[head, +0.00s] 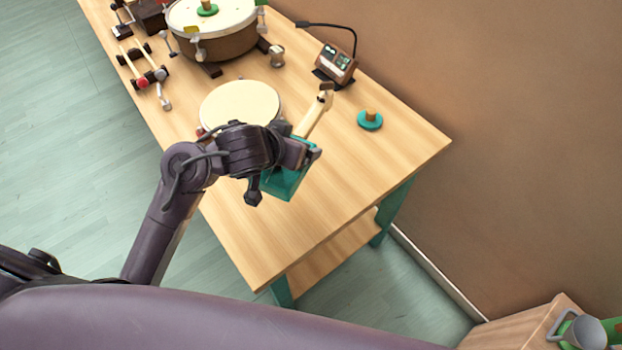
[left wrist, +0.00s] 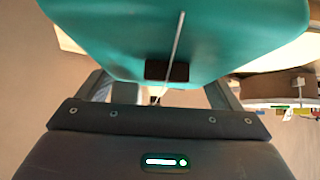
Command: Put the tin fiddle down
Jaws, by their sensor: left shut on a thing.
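The tin fiddle has a teal body (head: 286,182) and a pale wooden neck (head: 316,114) that points up and right in the head view. My left gripper (head: 307,153) is shut on the tin fiddle over the near part of the wooden table (head: 335,205). My wrist and gripper hide part of the fiddle. In the left wrist view the teal body (left wrist: 235,38) fills the top, with a string and a dark patch, between my two fingers. I cannot tell whether the fiddle touches the table. My right gripper is not in view.
A round cream drum (head: 240,102) lies just beyond my left gripper. A teal disc with a wooden knob (head: 370,120) and a small display device (head: 336,64) stand toward the wall. A large drum (head: 212,25) is farther back. The table's near right end is bare.

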